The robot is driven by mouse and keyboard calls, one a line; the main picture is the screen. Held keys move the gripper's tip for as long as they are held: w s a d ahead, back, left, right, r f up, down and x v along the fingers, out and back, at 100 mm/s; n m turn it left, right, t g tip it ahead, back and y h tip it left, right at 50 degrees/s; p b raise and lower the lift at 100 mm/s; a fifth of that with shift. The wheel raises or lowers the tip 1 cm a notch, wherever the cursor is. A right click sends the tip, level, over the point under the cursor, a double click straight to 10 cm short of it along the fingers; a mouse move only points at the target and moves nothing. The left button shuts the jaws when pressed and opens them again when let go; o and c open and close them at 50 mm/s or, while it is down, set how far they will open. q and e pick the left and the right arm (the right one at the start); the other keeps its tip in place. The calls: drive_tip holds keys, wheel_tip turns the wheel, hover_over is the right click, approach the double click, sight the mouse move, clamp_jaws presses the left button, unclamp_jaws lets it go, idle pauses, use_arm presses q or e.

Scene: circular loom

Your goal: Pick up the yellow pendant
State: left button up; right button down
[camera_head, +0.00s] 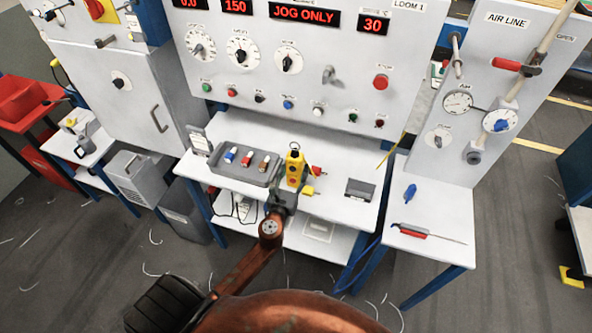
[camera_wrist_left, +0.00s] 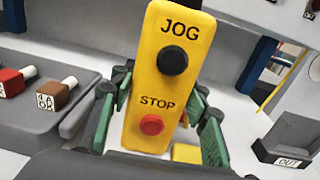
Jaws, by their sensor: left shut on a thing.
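The yellow pendant (camera_head: 295,168) is upright at the front middle of the white bench, below the control panel. In the left wrist view the pendant (camera_wrist_left: 160,90) faces me, with a black JOG button above a red STOP button. My left gripper (camera_head: 287,192) reaches it from the front. Its green-padded fingers (camera_wrist_left: 157,122) are shut on the pendant's lower part, one on each side. Whether the pendant's base touches the bench is hidden by the gripper. My right gripper is not in view.
A grey tray (camera_head: 229,171) with several coloured-handled pieces stands close to the left of the pendant. A small yellow piece (camera_head: 308,190) and a red piece (camera_head: 317,171) lie to its right. A dark box (camera_head: 360,190) stands farther right. The control panel (camera_head: 300,93) rises behind.

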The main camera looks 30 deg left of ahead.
sight(297, 155)
use_arm(q)
drive_tip(key=c, duration=0.4)
drive_tip(key=shift+r, duration=0.1)
drive_tip(key=shift+r+p, duration=0.45)
drive_tip(key=shift+r, duration=0.15)
wheel_tip(297, 155, up, 3)
drive_tip(key=shift+s+f+p, duration=0.1)
drive_tip(key=shift+f+p, duration=0.05)
drive_tip(key=shift+p, duration=0.7)
drive_tip(key=s+r+p, duration=0.1)
drive_tip(key=s+d+r+p, duration=0.1)
drive_tip(key=r, duration=0.1)
drive_tip(key=s+d+r, duration=0.1)
drive_tip(key=s+r, duration=0.1)
drive_tip(key=shift+s+d+r+p, duration=0.1)
drive_tip(key=shift+r+p, duration=0.15)
drive_tip(key=shift+p, duration=0.15)
drive_tip(key=s+d+r, duration=0.1)
drive_tip(key=s, duration=0.1)
drive_tip(key=s+d+r, duration=0.1)
drive_tip(key=s, duration=0.2)
drive_tip(key=s+d+r, duration=0.1)
drive_tip(key=s+d, duration=0.1)
drive_tip(key=s, duration=0.1)
drive_tip(key=shift+r+p, duration=0.25)
drive_tip(key=shift+p, duration=0.05)
